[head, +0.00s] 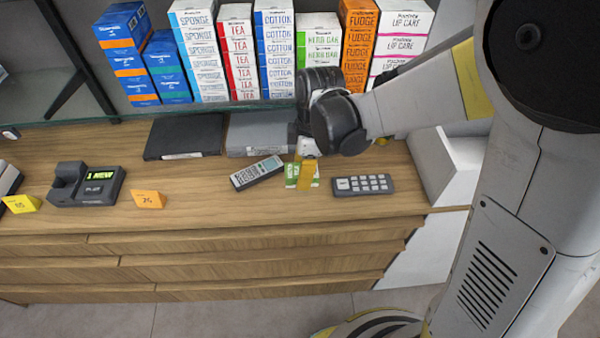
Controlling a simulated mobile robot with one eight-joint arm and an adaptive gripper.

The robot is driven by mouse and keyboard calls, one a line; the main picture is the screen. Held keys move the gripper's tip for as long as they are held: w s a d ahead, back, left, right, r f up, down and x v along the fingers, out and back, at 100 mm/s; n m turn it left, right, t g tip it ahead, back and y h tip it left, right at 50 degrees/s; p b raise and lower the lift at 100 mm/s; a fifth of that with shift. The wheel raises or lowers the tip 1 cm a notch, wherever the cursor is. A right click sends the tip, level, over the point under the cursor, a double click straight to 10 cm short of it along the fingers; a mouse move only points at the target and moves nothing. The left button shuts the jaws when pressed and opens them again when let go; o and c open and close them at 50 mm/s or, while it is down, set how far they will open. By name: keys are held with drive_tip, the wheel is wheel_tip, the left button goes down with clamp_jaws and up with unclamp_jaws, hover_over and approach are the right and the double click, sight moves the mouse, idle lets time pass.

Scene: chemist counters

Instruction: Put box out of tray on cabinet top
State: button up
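A small green and white box (291,172) is on the wooden cabinet top (215,205), near the front edge and right of centre. My gripper (306,172) points down at it from above. Its yellow and grey end overlaps the box and hides its middle, with green showing on both sides. I cannot tell whether the fingers close on the box or whether the box touches the wood. A grey flat tray-like item (257,131) lies behind, partly hidden by my arm; whether it is the tray is unclear.
A calculator-like device (257,173) lies close left of the box and a dark keypad (362,185) close right. A black flat item (183,137), a terminal (88,184) and orange tag (148,199) stand left. Stacked product boxes (237,52) fill the shelf behind. Wood is clear at front left.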

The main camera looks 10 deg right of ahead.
drive_tip(key=shift+f+b, duration=0.8)
drive_tip(key=shift+f, duration=1.6)
drive_tip(key=shift+f, duration=0.15)
drive_tip(key=o, duration=1.1)
